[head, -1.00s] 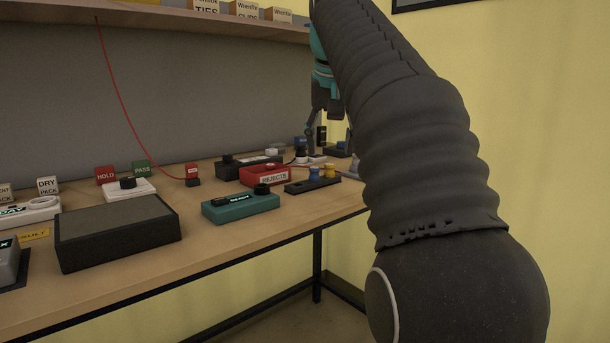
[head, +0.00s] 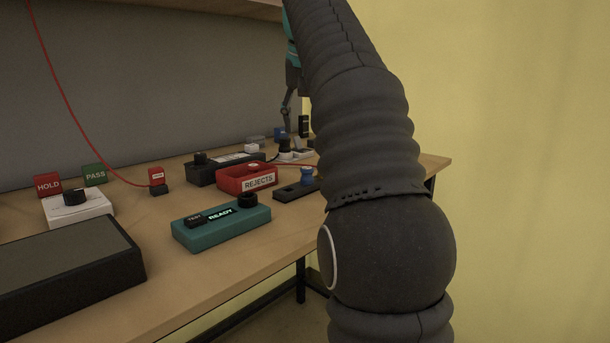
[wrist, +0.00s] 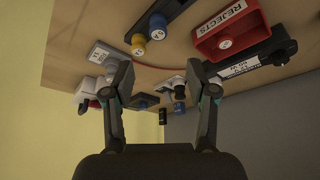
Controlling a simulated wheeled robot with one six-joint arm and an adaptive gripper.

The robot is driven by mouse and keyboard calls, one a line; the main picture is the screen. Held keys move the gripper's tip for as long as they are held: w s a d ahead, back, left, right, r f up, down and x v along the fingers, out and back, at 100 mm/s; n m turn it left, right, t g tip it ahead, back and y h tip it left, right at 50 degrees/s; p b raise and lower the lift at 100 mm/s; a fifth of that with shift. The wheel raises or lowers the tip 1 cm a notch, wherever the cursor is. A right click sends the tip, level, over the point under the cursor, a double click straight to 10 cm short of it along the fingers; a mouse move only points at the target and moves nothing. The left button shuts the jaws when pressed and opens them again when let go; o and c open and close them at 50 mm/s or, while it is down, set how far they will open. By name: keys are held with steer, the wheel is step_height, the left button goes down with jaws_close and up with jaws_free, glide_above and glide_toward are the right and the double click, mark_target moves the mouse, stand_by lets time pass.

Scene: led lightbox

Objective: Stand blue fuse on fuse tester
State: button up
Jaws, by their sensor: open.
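The blue fuse (head: 306,175) stands in a low black rack (head: 288,193) on the bench, partly hidden by my arm. The wrist view shows the blue fuse (wrist: 157,28) beside a yellow fuse (wrist: 138,43). The fuse tester appears to be the teal box (head: 222,228) with a READY display and a round black socket (head: 248,200); nothing stands on the socket. It is not in the wrist view. My gripper (wrist: 164,82) is open and empty, fingers wide apart, beyond the rack toward the back of the bench. In the head view my gripper (head: 287,118) is partly hidden by my arm.
A red REJECTS bin (head: 232,181) stands behind the tester, with a black device (head: 212,170) behind it. A large dark box (head: 75,270) is at left. Another blue item (wrist: 179,107) shows beyond my fingers. Bare bench lies before the tester.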

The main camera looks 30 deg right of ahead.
glide_above(307, 168)
steer(key=s+a, duration=0.2)
steer(key=f, duration=0.5)
steer(key=shift+d+f, duration=0.2)
steer(key=shift+f, duration=0.05)
steer(key=shift+d+x, duration=0.15)
steer(key=shift+x, duration=1.45)
steer(key=shift+d+x, duration=0.15)
steer(key=shift+x, duration=1.45)
steer(key=shift+s, duration=0.1)
steer(key=shift+c, duration=0.2)
steer(key=shift+r, duration=0.1)
steer(key=c, duration=1)
